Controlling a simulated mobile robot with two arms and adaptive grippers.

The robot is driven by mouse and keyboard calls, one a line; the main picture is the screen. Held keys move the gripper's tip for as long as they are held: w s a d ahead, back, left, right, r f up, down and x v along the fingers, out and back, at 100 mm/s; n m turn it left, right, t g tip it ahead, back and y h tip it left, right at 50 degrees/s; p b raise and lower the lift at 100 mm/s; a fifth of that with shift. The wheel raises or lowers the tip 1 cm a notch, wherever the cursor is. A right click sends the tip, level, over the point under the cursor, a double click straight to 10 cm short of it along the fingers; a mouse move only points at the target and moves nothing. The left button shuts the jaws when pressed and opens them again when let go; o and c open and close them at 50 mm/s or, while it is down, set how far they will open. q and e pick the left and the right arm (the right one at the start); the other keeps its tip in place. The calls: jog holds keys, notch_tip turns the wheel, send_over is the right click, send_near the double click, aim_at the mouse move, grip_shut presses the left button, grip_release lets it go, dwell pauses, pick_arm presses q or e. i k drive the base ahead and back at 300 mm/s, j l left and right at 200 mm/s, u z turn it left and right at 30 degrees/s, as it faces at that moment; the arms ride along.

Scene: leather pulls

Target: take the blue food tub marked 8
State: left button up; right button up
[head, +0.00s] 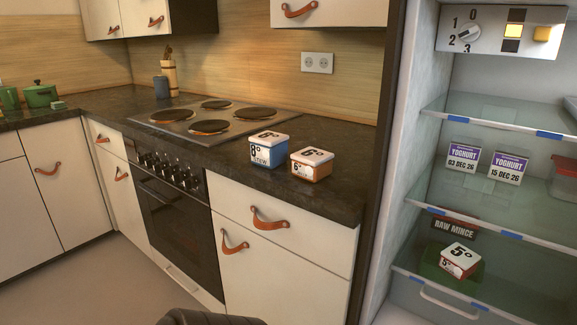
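The blue food tub (267,149) stands upright on the dark countertop, with a white lid and a white label reading 8 and a word that looks like "stew". It is to the right of the hob, near the counter's front edge. An orange tub (311,164) marked 6 stands close to its right.
An open fridge (400,180) stands at the right, with two yoghurt pots (463,157) on a glass shelf and a red tub (460,260) marked 5 lower down. The hob (213,117) is left of the tubs. Bare countertop (338,200) lies to their right.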

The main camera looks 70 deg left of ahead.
aim_at(269, 149)
jog(key=u, duration=1.65)
